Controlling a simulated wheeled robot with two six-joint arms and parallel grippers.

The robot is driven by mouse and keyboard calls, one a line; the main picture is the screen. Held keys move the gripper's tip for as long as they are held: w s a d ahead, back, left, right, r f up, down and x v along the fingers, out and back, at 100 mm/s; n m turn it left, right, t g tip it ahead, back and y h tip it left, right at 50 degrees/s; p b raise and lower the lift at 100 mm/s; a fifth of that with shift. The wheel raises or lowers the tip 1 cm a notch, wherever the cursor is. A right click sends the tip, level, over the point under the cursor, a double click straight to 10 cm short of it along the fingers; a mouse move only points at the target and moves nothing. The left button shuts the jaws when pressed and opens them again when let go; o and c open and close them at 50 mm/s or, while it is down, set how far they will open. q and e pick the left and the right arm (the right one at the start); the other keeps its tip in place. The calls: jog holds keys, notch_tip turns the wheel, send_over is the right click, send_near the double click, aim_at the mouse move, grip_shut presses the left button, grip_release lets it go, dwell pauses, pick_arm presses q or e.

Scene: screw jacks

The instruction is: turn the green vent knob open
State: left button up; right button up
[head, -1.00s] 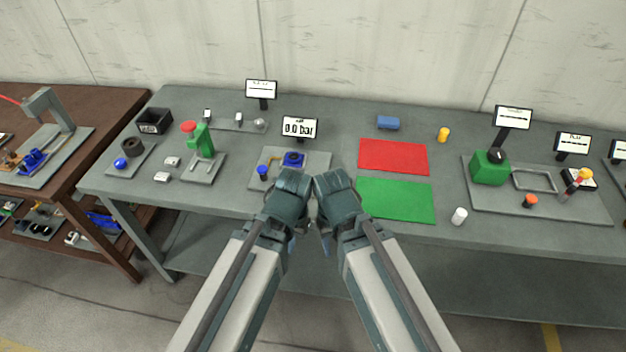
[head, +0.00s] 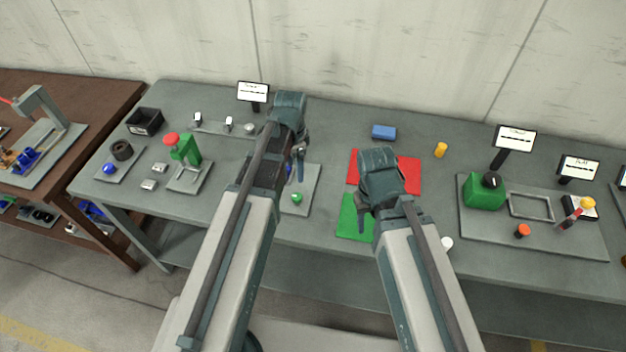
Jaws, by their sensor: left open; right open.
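The small green vent knob (head: 296,197) sits near the front of a grey base plate (head: 308,190) at the middle of the table. My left arm lies across the plate and hides its left part, including the blue parts and the 0.0 bar display seen earlier. My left gripper (head: 298,158) is open, above and behind the knob in the picture and apart from it. My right gripper (head: 364,196) is open and empty, over the mats to the right of the plate.
A red mat (head: 410,174) and a green mat (head: 352,222) lie right of the plate. A green press (head: 186,150) stands left. A green box (head: 482,195) stands on a plate at right. A blue block (head: 384,132) lies behind the mats.

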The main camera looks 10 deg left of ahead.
aim_at(297, 196)
pick_arm(q)
notch_tip(297, 196, down, 14)
jog(key=b, duration=1.4)
jog(key=shift+r, duration=0.1)
grip_shut()
